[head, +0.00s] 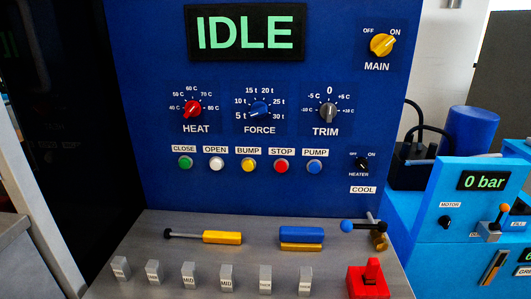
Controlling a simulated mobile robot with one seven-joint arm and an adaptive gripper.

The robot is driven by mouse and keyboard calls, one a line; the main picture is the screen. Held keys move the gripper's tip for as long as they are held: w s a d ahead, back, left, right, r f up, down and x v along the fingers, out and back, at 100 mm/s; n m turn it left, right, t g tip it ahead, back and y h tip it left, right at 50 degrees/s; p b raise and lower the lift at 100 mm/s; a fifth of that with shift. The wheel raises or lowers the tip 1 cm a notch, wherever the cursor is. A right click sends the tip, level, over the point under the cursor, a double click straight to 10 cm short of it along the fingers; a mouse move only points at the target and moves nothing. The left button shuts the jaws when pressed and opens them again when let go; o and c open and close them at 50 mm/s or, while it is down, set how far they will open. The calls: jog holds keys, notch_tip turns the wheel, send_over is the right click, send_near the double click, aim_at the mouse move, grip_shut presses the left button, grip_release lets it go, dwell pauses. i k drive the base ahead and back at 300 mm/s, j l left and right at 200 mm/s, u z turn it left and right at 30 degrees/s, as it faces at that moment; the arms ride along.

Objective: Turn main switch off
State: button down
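The main switch (383,44) is a yellow rotary knob at the upper right of the blue panel. OFF is printed at its upper left, ON at its upper right and MAIN below. Its raised grip slants toward the upper right, on the ON side. The display (246,32) to its left reads IDLE in green. My gripper does not show in the head view, and nothing covers the switch.
Below are the red HEAT knob (192,109), blue FORCE knob (260,110), grey TRIM knob (328,112), several push buttons and a small black HEATER switch (362,164). The grey bench (180,276) holds blocks, tools and a red toggle (370,279). A blue pump unit (455,215) stands at right.

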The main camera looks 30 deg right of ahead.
aim_at(381, 45)
jog(key=z, duration=1.35)
jog(key=k+j+u, duration=0.3)
jog(key=i+l, duration=0.1)
